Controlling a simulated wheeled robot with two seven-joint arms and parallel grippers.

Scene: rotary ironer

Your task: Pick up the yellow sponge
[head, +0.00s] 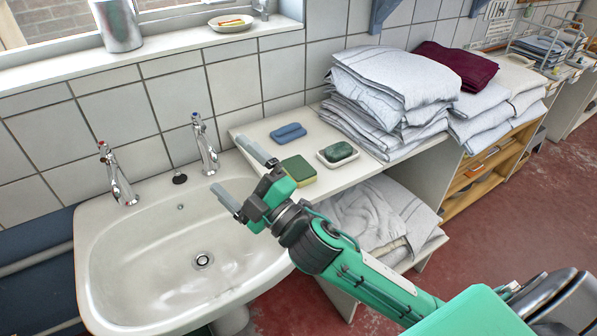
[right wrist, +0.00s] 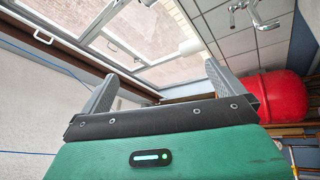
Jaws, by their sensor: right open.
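The yellow sponge (head: 298,171) lies on the white counter beside the sink, with a dark green upper face and a yellow edge showing. My right gripper (head: 228,164) is open and empty, with its fingers apart above the right side of the sink, to the left of the sponge in the head view. In the right wrist view my right gripper (right wrist: 160,72) has its two grey fingers spread with nothing between them. The sponge does not show in that view. My left gripper is not in view.
A blue sponge-like block (head: 288,133) and a green soap on a dish (head: 338,153) lie near the sponge. The sink (head: 150,285) with two taps is at the left. Folded linen stacks (head: 390,85) stand at the counter's right. A window sill (head: 180,40) runs behind.

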